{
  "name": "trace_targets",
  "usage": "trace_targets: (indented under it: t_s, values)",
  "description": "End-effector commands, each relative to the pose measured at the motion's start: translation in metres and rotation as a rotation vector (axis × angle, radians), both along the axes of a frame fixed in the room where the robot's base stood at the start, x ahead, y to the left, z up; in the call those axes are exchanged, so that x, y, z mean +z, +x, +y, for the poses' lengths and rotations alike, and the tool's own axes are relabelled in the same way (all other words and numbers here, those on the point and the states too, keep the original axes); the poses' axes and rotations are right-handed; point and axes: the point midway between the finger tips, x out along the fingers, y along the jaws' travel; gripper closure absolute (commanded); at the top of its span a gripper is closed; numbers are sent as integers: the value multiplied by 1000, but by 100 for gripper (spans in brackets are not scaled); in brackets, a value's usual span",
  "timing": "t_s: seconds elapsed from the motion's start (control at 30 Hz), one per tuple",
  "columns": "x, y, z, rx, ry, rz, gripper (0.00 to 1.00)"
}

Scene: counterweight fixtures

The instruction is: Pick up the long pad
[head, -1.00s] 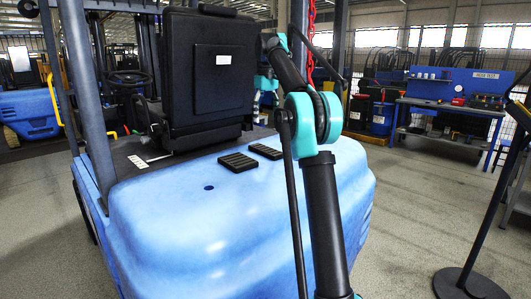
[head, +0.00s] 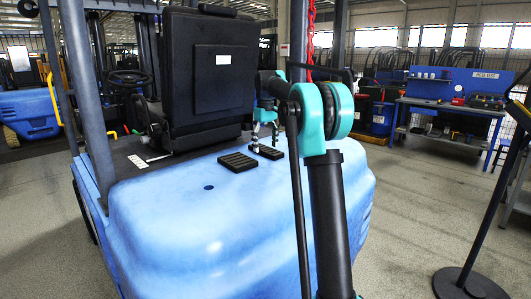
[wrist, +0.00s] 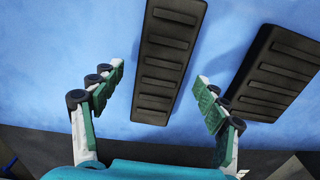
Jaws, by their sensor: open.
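Two black ribbed pads lie side by side on the blue counterweight: a left one (head: 238,162) and a right one (head: 268,153), partly behind my gripper in the head view. I cannot tell for certain which is the long pad. My gripper (head: 265,146) points down above the right pad, open and empty. In the wrist view, one pad (wrist: 166,62) runs up between the open fingers (wrist: 160,72), and its top end reaches the picture edge. The other pad (wrist: 275,75) lies right of the fingers and is cut by the edge. Neither finger visibly grips a pad.
The blue counterweight (head: 230,230) has a broad clear top with a small dark hole. A black seat (head: 212,80) rises behind the pads. A dark post (head: 341,40) and red chain (head: 311,40) stand behind my arm. A blue workbench (head: 450,105) is farther right.

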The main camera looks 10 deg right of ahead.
Motion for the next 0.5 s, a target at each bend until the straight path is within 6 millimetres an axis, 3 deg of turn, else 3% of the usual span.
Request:
trace_targets:
  t_s: [0.3, 0.5]
  values:
    - [-7, 0, 0, 0, 0, 0, 26]
    - [-7, 0, 0, 0, 0, 0, 49]
